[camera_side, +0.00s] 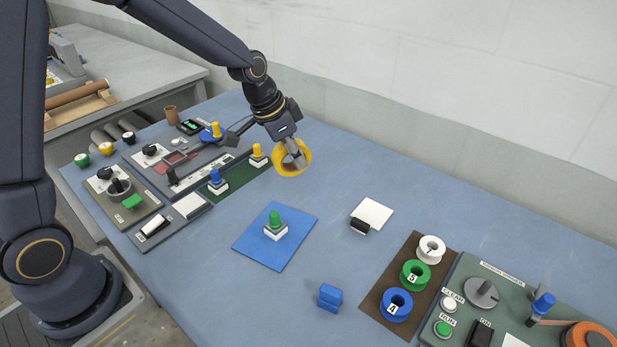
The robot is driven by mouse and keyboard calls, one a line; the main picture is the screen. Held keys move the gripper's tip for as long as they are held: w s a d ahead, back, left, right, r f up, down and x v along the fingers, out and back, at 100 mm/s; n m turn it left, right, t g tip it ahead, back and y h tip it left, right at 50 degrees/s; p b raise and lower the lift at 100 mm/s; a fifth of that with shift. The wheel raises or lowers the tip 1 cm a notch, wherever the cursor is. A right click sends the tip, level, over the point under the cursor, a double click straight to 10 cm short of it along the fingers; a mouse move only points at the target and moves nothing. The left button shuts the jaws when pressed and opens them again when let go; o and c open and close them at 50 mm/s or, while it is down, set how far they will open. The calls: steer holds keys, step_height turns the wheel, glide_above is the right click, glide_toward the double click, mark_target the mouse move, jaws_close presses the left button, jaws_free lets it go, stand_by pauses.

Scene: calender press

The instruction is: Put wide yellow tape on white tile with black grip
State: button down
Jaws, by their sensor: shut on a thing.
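The wide yellow tape (278,160) is a ring held in the air above the back middle of the blue table. My gripper (297,159) is shut on it, with the fingers at the ring's wall. The white tile (374,211) lies flat on the table, to the right of and nearer than the tape. Its black grip (360,227) is at the tile's near-left edge. The tile's top is bare, and the tape is clear of it.
A blue mat (253,247) with a green-topped peg (275,222) lies left of the tile. Numbered spools stand on a brown mat (375,294) at right, beside a control panel (467,272). A blue block (329,297) sits in front. Peg blocks and panels fill the left.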

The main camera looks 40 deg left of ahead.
steer(key=s+d+m+h, duration=0.2)
steer(key=d+m, duration=0.1)
steer(key=d, duration=0.8)
glide_toward(380, 215)
steer(key=shift+w+d+r+g+y, duration=0.15)
steer(key=shift+w+d+g, duration=0.05)
steer(key=shift+d, duration=0.2)
steer(key=shift+w+d+r+g+y, duration=0.1)
steer(key=shift+w+d+g+y, duration=0.1)
steer(key=shift+d, duration=0.2)
steer(key=shift+w+d+f, duration=0.1)
steer(key=shift+w+f, duration=0.5)
steer(key=shift+f, duration=1.6)
steer(key=shift+f, duration=0.2)
steer(key=c, duration=0.9)
jaws_free()
